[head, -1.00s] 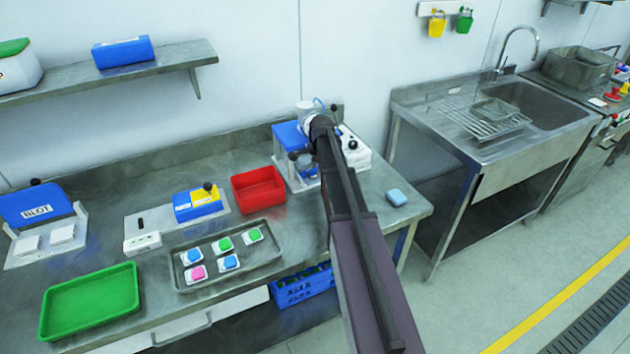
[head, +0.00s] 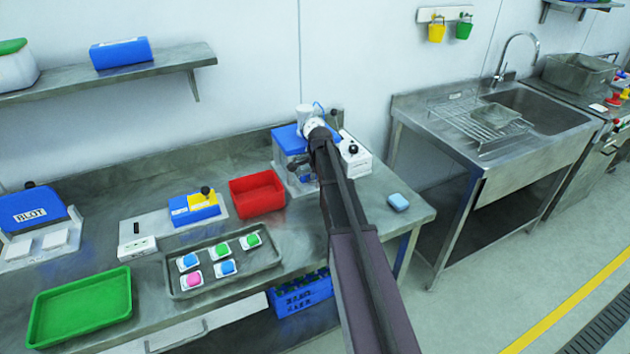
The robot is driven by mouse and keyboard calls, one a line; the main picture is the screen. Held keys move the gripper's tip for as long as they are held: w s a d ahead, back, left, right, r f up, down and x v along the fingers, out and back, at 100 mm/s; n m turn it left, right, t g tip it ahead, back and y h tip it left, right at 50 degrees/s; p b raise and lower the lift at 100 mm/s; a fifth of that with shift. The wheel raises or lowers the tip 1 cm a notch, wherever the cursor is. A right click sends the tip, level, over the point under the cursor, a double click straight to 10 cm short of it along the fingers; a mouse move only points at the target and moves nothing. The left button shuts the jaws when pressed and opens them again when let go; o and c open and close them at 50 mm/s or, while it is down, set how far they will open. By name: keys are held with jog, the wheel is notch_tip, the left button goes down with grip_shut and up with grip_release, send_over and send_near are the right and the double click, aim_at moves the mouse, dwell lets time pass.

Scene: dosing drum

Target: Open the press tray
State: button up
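No label marks the press. A blue and white bench unit (head: 287,138) stands at the back right of the bench, and my arm covers much of it; I cannot tell whether it is the press or whether a tray on it is open. A white box with a black knob (head: 354,160) stands at its right side. A blue and yellow unit (head: 195,206) on a pale plate is further left. A blue unit marked BLOT (head: 33,208) is at the far left, with two white pads in front. My arm reaches to the back right unit.
A red bin (head: 257,209), a metal tray (head: 265,262) with several coloured pieces and a green tray (head: 80,328) stand on the bench. A blue sponge-like block (head: 398,202) lies near the right edge. A sink (head: 545,108) is beyond a gap. A shelf (head: 120,71) hangs above.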

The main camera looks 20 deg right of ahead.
grip_shut()
jog(key=shift+s, duration=0.1)
jog(key=s, duration=1.5)
jog(key=shift+s+d, duration=0.2)
jog(key=shift+s, duration=0.2)
jog(key=shift+o, duration=1.5)
grip_release()
jog(key=shift+w, duration=0.1)
